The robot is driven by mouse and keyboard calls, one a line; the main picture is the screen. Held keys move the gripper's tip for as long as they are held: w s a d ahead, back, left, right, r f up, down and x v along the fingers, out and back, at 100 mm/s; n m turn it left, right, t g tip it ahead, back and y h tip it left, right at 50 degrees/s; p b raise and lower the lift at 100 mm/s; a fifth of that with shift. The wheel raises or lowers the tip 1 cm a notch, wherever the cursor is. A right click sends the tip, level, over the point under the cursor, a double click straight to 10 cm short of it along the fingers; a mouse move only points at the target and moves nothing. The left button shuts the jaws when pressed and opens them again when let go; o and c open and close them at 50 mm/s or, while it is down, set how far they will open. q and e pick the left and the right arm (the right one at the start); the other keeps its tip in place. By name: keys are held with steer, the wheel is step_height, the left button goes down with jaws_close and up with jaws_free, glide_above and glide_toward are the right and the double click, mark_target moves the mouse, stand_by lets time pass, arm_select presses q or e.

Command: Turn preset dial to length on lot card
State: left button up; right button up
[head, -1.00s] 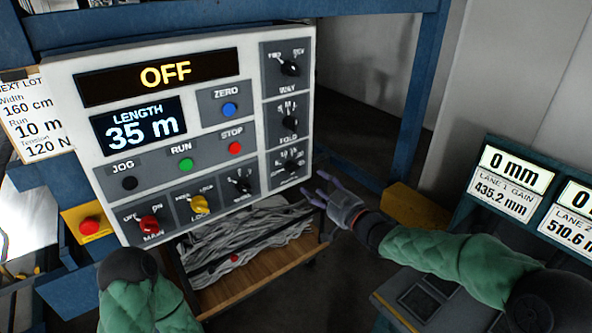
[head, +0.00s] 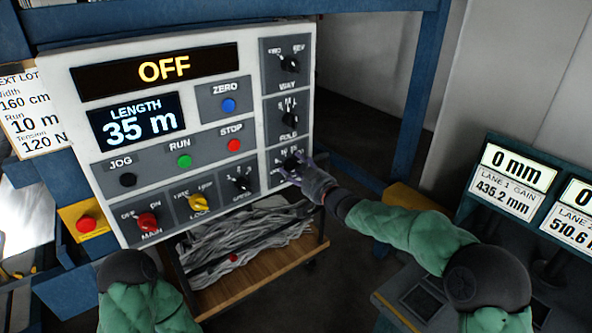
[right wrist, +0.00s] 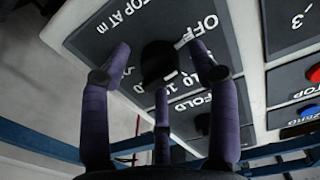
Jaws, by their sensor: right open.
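The preset dial (head: 291,163) is a black knob at the lower right of the control panel; in the right wrist view its black knob (right wrist: 158,62) sits on a grey plate marked "STOP AT m", with "OFF" and numbers partly hidden. My right gripper (head: 300,172) is at the dial. In the right wrist view its purple fingers (right wrist: 160,70) are open and spread around the knob; contact cannot be told. The lot card (head: 32,112) at the left reads width 160 cm, run 10 m, tension 120 N. My left gripper is out of view.
The panel's displays (head: 140,122) read "OFF" and "LENGTH 35 m". The fold dial (head: 289,121) is just above the preset dial, and the speed-side dial (head: 241,185) is to its left. A cart (head: 262,283) with grey strips stands below.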

steer(key=c, duration=1.1)
steer(key=shift+c, duration=0.2)
